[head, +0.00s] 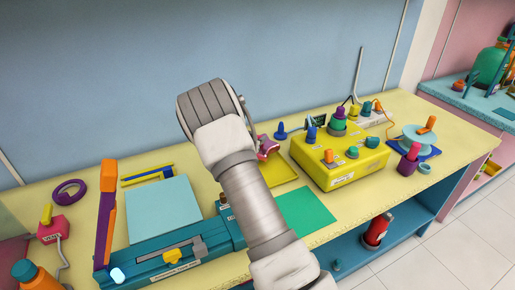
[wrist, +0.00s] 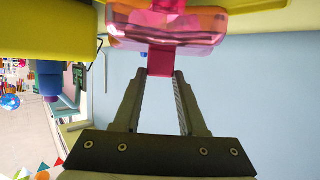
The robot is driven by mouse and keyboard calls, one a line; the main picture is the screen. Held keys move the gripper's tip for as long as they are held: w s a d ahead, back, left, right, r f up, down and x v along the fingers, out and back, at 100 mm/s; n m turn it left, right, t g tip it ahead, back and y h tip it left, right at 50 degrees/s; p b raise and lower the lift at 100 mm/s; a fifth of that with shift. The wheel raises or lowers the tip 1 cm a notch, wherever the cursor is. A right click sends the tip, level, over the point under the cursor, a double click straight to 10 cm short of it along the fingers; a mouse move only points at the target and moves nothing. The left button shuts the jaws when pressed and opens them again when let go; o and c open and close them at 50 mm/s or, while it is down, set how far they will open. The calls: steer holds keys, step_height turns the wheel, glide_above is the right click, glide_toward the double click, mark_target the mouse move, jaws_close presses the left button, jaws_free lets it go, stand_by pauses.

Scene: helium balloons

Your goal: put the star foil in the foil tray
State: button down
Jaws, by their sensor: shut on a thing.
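My gripper (wrist: 162,78) is shut on a small magenta tab in the wrist view. The tab joins a shiny pink and orange foil piece (wrist: 165,38), which I take to be the star foil; its star shape cannot be made out. In the head view my arm hides the gripper. A pink piece (head: 267,146) shows just right of the arm, probably the same foil. It appears at the back edge of a flat yellow tray (head: 281,173), which may be the foil tray. I cannot tell whether the foil touches it.
A yellow box with knobs (head: 340,165) stands right of the yellow tray. A green sheet (head: 305,212) lies in front. A teal device (head: 170,262) and a pale blue sheet (head: 163,208) are on the left. A turquoise stand (head: 418,137) is at the right.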

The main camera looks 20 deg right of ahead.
steer(key=shift+f, duration=2.05)
steer(key=shift+c, duration=2.3)
jaws_free()
steer(key=shift+r, duration=0.1)
steer(key=shift+r, duration=0.1)
